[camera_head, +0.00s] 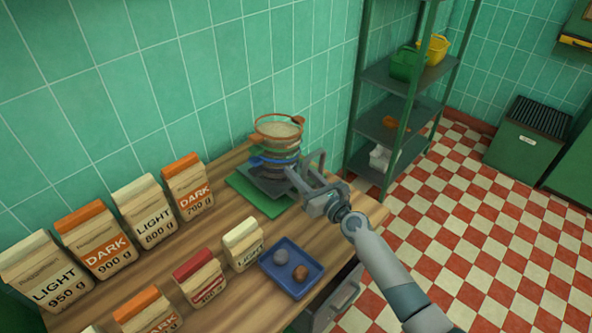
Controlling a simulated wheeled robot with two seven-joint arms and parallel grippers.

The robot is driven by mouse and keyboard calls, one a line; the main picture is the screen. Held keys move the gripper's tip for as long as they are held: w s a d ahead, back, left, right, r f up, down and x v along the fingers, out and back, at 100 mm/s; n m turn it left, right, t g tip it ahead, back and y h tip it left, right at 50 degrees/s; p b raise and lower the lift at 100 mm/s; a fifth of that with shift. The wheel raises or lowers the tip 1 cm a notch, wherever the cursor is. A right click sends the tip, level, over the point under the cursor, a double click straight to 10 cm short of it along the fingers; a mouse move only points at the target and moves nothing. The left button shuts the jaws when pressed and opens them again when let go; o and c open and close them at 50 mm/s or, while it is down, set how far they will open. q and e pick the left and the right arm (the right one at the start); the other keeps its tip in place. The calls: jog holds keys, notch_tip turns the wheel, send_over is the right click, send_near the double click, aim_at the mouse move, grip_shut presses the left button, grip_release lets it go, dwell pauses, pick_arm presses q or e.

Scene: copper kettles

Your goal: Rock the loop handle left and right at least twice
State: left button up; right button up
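A stack of round sieves (278,132) with copper, green and blue rims stands on a dark base over a green mat (262,199), against the tiled wall. The top sieve holds a pale, grainy material. A grey loop (319,157), which looks like the loop handle, rises at the right side of the stack. My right gripper (303,181) reaches in from the lower right, at the front right of the stack and close to the loop. Its fingers overlap the loop and base, so I cannot tell if they grip it. My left gripper is not in view.
Several paper bags labelled LIGHT and DARK, such as one marked DARK 700 g (188,187), stand on the wooden counter (232,297). A blue tray (311,286) holds two small lumps near the front edge. A green shelf rack (397,133) stands right of the counter.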

aim_at(290, 193)
jog(key=shift+x, duration=1)
jog(key=shift+c, duration=0.3)
grip_shut()
jog(key=shift+s+a+f+n+b, duration=0.55)
jog(key=shift+s+a+n+b, duration=0.2)
jog(key=shift+n+b, duration=0.65)
jog(key=shift+s+a+b, duration=0.2)
jog(key=shift+s+b, duration=0.05)
jog(key=shift+b, duration=0.25)
jog(key=shift+r+n, duration=0.1)
jog(key=shift+n, duration=0.2)
jog(key=shift+o, duration=0.3)
grip_release()
